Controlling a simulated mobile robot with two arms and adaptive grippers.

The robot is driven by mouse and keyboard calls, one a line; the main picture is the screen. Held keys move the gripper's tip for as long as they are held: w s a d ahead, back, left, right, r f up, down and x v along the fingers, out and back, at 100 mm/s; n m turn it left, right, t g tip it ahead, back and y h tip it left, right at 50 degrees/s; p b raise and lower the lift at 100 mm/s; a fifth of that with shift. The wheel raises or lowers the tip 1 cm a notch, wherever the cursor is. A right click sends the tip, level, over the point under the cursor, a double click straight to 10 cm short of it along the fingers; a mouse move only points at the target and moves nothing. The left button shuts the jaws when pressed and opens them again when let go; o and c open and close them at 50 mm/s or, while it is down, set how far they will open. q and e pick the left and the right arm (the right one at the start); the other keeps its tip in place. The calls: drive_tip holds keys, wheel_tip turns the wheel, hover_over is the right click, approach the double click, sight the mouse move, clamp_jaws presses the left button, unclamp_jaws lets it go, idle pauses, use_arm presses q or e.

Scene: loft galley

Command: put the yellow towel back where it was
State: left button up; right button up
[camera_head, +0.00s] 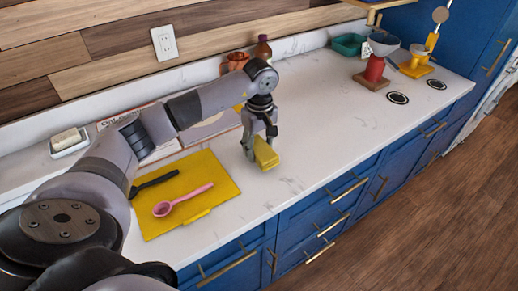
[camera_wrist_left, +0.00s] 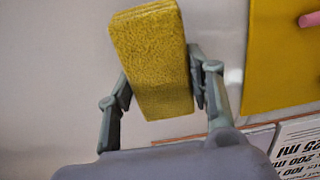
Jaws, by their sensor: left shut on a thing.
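The yellow towel (camera_head: 265,154) is a folded, thick block with a fuzzy surface. It also shows in the left wrist view (camera_wrist_left: 152,60), between the two fingers. My left gripper (camera_head: 259,145) is shut on the towel over the white counter, to the right of the yellow mat. In the left wrist view my left gripper (camera_wrist_left: 160,95) has one finger on each side of the towel. I cannot tell whether the towel touches the counter. My right gripper is in neither view.
The yellow mat (camera_head: 222,180) holds a pink spoon (camera_head: 183,200) and a dark utensil (camera_head: 154,182). A dark bottle (camera_head: 262,48) stands near the wall. A red object (camera_head: 374,70) and a teal tray (camera_head: 349,45) are farther right. The counter (camera_head: 330,130) right of the gripper is clear.

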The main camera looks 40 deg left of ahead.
sight(260, 146)
use_arm(q)
drive_tip(key=shift+f, duration=0.9)
drive_tip(key=shift+f, duration=0.1)
drive_tip(key=o, duration=1.1)
drive_tip(key=shift+r, duration=0.2)
wheel_tip(260, 146, up, 10)
drive_tip(key=shift+w+r+b, duration=0.1)
drive_tip(key=shift+r+b, duration=0.15)
drive_tip(key=shift+b, duration=0.75)
drive_tip(key=shift+r, duration=0.65)
